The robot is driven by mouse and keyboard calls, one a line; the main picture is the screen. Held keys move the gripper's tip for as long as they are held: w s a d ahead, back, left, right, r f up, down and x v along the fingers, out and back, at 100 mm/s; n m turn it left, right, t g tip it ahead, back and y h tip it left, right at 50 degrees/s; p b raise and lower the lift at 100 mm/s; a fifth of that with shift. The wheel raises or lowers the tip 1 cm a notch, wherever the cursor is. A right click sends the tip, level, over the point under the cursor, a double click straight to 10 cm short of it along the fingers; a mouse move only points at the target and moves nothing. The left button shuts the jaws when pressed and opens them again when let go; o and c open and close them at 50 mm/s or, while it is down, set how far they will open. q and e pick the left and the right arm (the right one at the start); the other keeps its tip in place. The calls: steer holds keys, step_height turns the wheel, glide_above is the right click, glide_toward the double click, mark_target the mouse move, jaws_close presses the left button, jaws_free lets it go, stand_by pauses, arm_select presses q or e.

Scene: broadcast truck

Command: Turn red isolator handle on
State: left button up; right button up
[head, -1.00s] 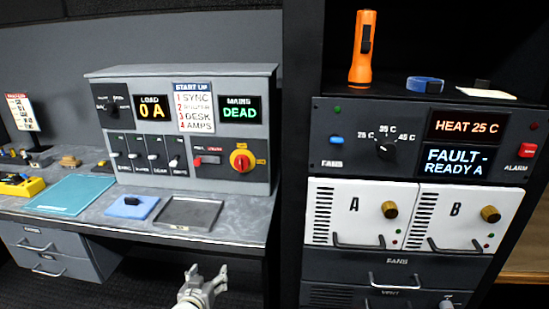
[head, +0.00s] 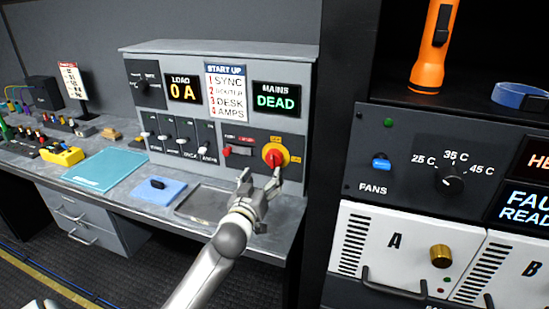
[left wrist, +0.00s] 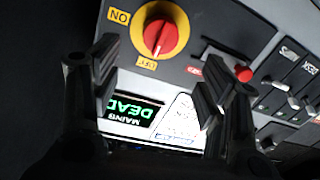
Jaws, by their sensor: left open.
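The red isolator handle (head: 275,157) sits on a round yellow plate on the right of the grey desk panel (head: 225,96). In the left wrist view the handle (left wrist: 158,38) lies roughly in line with the OFF label (left wrist: 147,63); the ON label (left wrist: 119,16) is off to one side. My left gripper (head: 260,178) is open and empty, just below and in front of the handle in the head view. In the left wrist view its fingers (left wrist: 160,80) are spread, and the handle shows beyond them, apart from both. My right gripper is not in view.
The MAINS display (head: 276,97) reads DEAD and the LOAD display (head: 183,89) reads 0 A. A red lever (head: 228,151) is left of the handle, with several slide switches beyond. A shallow tray (head: 205,203) lies below. A dark rack (head: 345,130) stands close on the right.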

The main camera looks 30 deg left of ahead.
mark_target(272, 161)
arm_select(q)
steer(key=x, duration=0.3)
steer(key=shift+w+a+r+p, duration=0.15)
steer(key=shift+w+r+p, duration=0.1)
steer(key=shift+w+p, duration=0.1)
steer(key=x, duration=0.4)
steer(key=shift+w+a+f, duration=0.1)
steer(key=shift+w, duration=0.45)
steer(key=shift+w+a, duration=0.15)
steer(key=shift+w, duration=0.05)
steer(key=shift+w+f, duration=0.1)
steer(key=shift+w, duration=0.05)
steer(key=c, duration=1)
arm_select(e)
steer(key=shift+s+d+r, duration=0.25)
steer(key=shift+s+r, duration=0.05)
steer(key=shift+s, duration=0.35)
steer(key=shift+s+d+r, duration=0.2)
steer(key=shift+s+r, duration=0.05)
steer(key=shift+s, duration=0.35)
